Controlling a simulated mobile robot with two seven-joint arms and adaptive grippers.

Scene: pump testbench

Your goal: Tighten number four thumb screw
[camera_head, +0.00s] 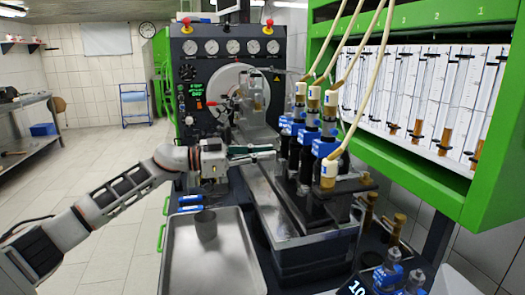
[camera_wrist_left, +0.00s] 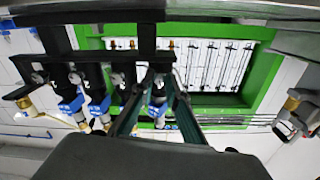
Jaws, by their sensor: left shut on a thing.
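My left gripper (camera_head: 274,151) reaches in from the left at the far end of a row of black, blue and white injectors (camera_head: 323,147) in the head view. In the left wrist view, its fingers (camera_wrist_left: 159,82) close around a small part at the end injector on the right of the black rack (camera_wrist_left: 108,56). This part appears to be the number four thumb screw; the fingers mostly hide it. Other small silvery screws (camera_wrist_left: 75,78) show along the rack. My right gripper is in neither view.
An empty metal tray (camera_head: 235,270) with a grey cup (camera_head: 205,226) lies left of the rack. The green cabinet (camera_head: 440,180) with glass tubes stands on the right. Pale hoses (camera_head: 365,85) hang down to the injectors. Loose injectors (camera_head: 388,270) stand at the front right.

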